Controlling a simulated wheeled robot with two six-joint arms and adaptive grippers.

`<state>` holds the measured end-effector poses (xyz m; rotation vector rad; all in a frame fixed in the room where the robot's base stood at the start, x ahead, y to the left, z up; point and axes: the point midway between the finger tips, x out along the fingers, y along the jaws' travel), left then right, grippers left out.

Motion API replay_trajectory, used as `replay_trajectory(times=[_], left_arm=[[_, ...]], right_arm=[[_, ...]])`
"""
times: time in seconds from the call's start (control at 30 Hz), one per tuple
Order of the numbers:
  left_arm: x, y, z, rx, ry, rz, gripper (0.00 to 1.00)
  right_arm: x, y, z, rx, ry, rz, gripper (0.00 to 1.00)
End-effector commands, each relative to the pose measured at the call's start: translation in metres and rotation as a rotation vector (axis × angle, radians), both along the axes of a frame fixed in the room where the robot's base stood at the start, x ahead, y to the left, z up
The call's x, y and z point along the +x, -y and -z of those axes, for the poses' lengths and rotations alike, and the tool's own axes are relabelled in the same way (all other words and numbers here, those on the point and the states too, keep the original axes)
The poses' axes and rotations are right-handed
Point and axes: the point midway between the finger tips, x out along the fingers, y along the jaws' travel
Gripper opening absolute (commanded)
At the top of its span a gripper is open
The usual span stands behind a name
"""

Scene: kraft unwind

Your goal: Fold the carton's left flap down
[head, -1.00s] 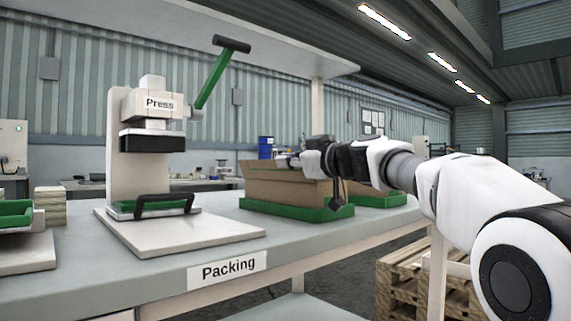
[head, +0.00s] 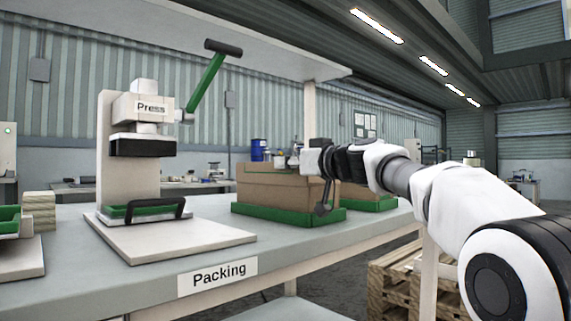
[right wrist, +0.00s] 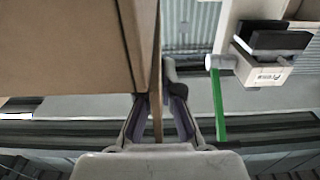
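The brown carton (head: 272,192) stands in a shallow green tray (head: 290,215) on the packing table. Its top edge is partly hidden behind my right gripper (head: 290,160), which is at the carton's top. In the right wrist view the carton (right wrist: 65,50) fills the upper left. A thin brown flap (right wrist: 157,60), seen edge-on, runs down between the two fingers of my right gripper (right wrist: 158,108). The fingers stand apart, one on each side of the flap. I cannot tell whether either touches it, or which flap it is. My left gripper is not in view.
A press (head: 140,140) with a green lever (head: 206,82) stands left of the carton on the packing table (head: 150,285). A second green tray (head: 378,204) lies behind the carton to the right. Wooden pallets (head: 395,280) stand at the lower right.

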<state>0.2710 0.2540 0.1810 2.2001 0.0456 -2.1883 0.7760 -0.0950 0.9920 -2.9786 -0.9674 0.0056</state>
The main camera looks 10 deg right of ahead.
Motion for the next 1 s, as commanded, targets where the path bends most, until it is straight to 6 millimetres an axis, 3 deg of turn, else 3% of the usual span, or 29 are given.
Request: replay_trajectory(times=[0.1,0.2,0.53,0.67,1.0], left_arm=[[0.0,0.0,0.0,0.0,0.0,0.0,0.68],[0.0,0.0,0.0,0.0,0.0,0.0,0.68],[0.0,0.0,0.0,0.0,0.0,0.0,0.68],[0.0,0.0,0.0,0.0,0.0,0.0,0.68],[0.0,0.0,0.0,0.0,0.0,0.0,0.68]], right_arm=[[0.0,0.0,0.0,0.0,0.0,0.0,0.0],[0.0,0.0,0.0,-0.001,0.001,0.0,0.29],[-0.001,0.001,0.0,-0.001,0.001,0.0,0.29],[-0.01,0.008,-0.001,0.001,-0.001,0.001,0.29],[-0.074,0.054,-0.001,0.004,-0.001,0.001,0.29]])
